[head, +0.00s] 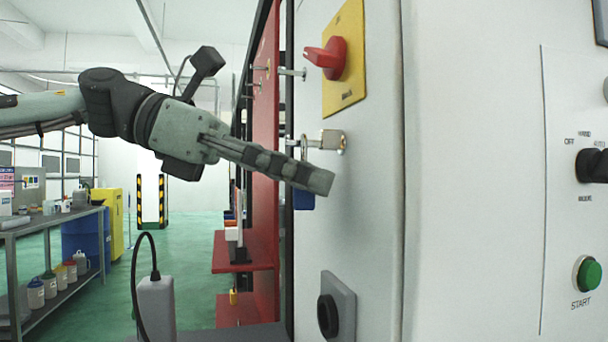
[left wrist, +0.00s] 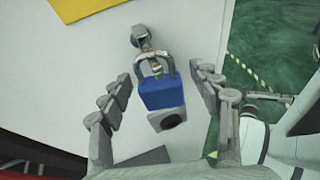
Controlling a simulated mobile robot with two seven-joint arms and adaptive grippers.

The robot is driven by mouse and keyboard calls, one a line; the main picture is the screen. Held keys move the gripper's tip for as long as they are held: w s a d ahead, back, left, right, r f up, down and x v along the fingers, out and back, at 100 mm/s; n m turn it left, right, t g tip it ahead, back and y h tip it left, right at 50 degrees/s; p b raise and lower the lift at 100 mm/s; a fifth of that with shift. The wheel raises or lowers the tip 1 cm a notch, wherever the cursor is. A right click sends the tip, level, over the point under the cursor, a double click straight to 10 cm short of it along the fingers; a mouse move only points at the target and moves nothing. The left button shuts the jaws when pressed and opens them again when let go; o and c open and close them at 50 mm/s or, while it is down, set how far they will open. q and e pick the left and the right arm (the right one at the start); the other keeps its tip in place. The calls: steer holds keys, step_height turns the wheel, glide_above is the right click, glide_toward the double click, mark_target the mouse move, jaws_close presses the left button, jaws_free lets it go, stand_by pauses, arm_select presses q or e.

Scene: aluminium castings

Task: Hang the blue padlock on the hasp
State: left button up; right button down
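The blue padlock (left wrist: 162,93) is between the spread fingers of my left gripper (left wrist: 161,72) in the left wrist view, with a visible gap on each side. Its metal shackle meets the metal hasp (left wrist: 143,38), and the padlock appears to hang from it. In the head view the hasp (head: 333,141) sticks out of the pale cabinet. There my left gripper (head: 318,180) hides most of the padlock, and a blue strip of its body (head: 304,200) shows below the fingers. The shackle's exact fit in the hasp is hard to tell. My right gripper is not in view.
A red rotary switch (head: 335,58) on a yellow plate is above the hasp. A dark round fitting (head: 328,316) is below on the cabinet face. A red board (head: 265,110) with pegs and shelves stands behind to the left. Green floor lies open beyond.

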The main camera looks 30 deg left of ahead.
arm_select(q)
steer(key=v, duration=1.2)
